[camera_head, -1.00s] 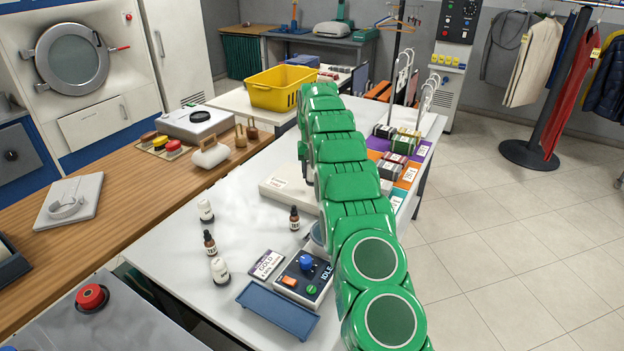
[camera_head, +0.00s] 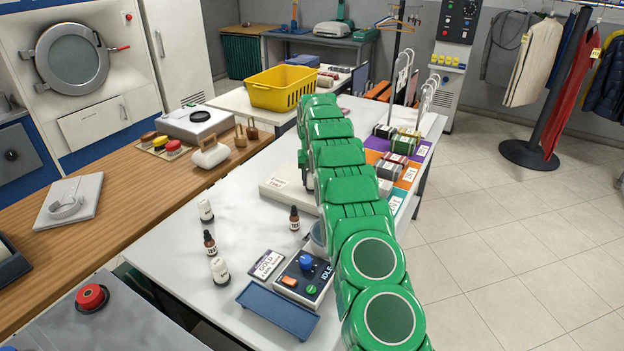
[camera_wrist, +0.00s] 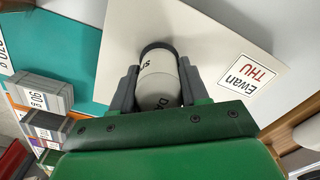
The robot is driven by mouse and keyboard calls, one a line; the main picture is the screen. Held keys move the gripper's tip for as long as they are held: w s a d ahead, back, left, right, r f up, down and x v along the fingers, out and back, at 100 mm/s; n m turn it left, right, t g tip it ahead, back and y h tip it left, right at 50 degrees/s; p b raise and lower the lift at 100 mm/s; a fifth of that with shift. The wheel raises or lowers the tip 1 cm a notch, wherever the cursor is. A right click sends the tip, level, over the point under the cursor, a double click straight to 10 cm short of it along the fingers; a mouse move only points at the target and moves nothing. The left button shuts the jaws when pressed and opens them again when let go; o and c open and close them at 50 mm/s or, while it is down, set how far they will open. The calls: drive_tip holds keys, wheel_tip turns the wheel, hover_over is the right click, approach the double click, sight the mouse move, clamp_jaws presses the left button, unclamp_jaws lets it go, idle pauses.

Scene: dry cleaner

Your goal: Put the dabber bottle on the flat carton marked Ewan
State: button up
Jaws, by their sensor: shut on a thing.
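In the wrist view my gripper (camera_wrist: 158,88) is shut on a white bottle (camera_wrist: 157,72) with a dark end and black lettering that is partly hidden by the gripper. The bottle is over the flat white carton (camera_wrist: 200,35), which has a label reading Ewan THU. I cannot tell whether the bottle touches the carton. In the head view the carton (camera_head: 273,190) lies on the grey-white table, partly behind my green arm. My gripper and the held bottle are hidden behind the arm there.
White bottles (camera_head: 206,210) and brown dropper bottles (camera_head: 295,218) stand on the table's near part. A control box (camera_head: 305,279) and blue tray (camera_head: 277,309) are at the front. Small labelled boxes (camera_head: 390,171) stand right of the arm. A yellow basket (camera_head: 281,88) is behind.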

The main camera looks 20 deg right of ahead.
drive_tip(key=o, duration=1.2)
drive_tip(key=shift+f, duration=0.15)
drive_tip(key=shift+c, duration=0.2)
